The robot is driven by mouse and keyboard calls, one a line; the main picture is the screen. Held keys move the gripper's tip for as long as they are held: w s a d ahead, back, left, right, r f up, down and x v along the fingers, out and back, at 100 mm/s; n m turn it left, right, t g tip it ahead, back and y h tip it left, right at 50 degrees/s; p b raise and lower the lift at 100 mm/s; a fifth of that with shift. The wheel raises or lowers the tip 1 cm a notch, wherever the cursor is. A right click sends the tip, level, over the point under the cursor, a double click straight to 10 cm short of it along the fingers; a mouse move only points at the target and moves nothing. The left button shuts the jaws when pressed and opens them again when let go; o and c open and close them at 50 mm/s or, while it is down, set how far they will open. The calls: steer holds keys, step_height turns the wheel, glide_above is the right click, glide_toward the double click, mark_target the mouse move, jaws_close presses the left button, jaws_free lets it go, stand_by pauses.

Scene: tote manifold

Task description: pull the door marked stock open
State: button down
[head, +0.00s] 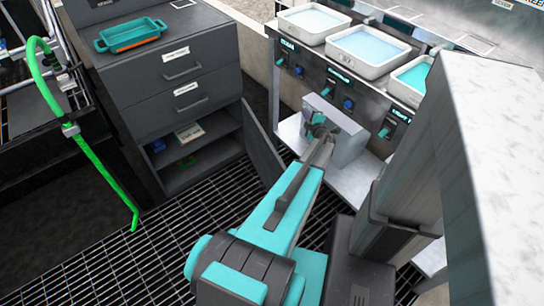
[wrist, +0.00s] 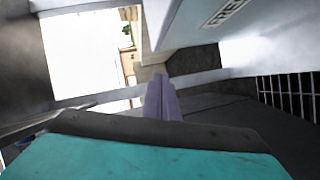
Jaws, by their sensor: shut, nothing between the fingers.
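A dark grey cabinet (head: 175,95) stands at the left in the head view. Its lower compartment (head: 195,150) is uncovered, with a blue item and other small things inside. A dark door panel (head: 263,150) stands swung out from the cabinet's lower right edge; no stock marking is readable on it. My gripper (head: 318,126) is shut and empty, to the right of the panel and apart from it, in front of a pale grey box (head: 345,145). In the wrist view my fingers (wrist: 161,98) are together, near a pale surface (wrist: 210,25) with a partly readable label starting "FREE".
Two labelled drawers (head: 180,70) are closed above the compartment. A teal tray (head: 131,36) sits on the cabinet. White basins (head: 366,52) line a bench above valves at right. The grating floor (head: 180,220) is clear before the cabinet.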

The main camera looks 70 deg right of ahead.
steer(key=w+a+r+g+y+p, duration=0.15)
steer(key=a+r+g, duration=0.25)
steer(key=r+g, duration=0.45)
steer(key=w+a+n+g+y, duration=0.1)
steer(key=w+a+y, duration=0.4)
steer(key=a, duration=1)
steer(key=w+a+r+n+y, duration=0.1)
steer(key=w+a+n+y, duration=0.3)
steer(key=a, duration=1.1)
steer(key=shift+w+a+g+y+p, duration=0.2)
steer(key=shift+w+g+y+p, duration=0.25)
steer(key=shift+w, duration=0.65)
steer(key=s+d+f, duration=0.4)
steer(key=s+f, duration=0.1)
steer(key=f, duration=0.4)
steer(key=shift+d+f+b, duration=0.2)
steer(key=shift+f+b, duration=0.1)
